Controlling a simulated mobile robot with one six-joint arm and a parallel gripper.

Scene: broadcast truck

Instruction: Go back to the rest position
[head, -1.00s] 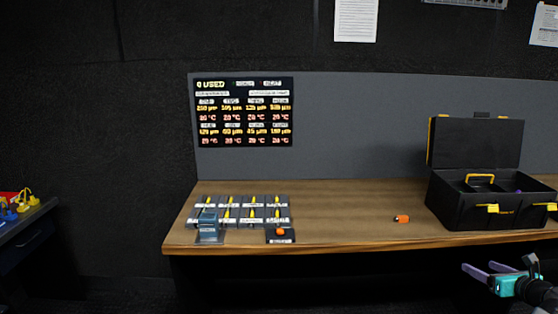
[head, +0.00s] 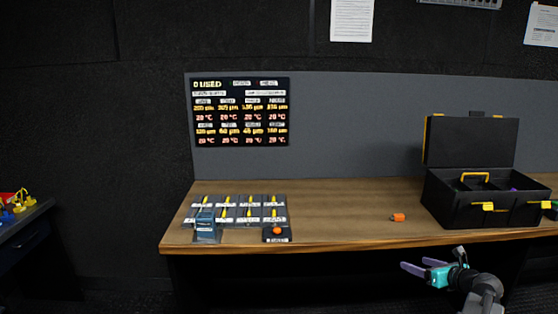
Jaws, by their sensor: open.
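My gripper (head: 416,271) is at the lower right in the head view, in front of the wooden workbench (head: 340,210) and below its top. Its two purple fingers are spread apart with nothing between them, pointing left. Its teal body and part of my arm show to the right of the fingers.
On the bench are an orange piece (head: 397,217), an open black toolbox (head: 486,206), several grey slots with yellow markers (head: 238,208), a blue-grey block (head: 205,224) and a black box with an orange knob (head: 277,231). A display panel (head: 241,111) stands behind. Another table (head: 25,224) is at left.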

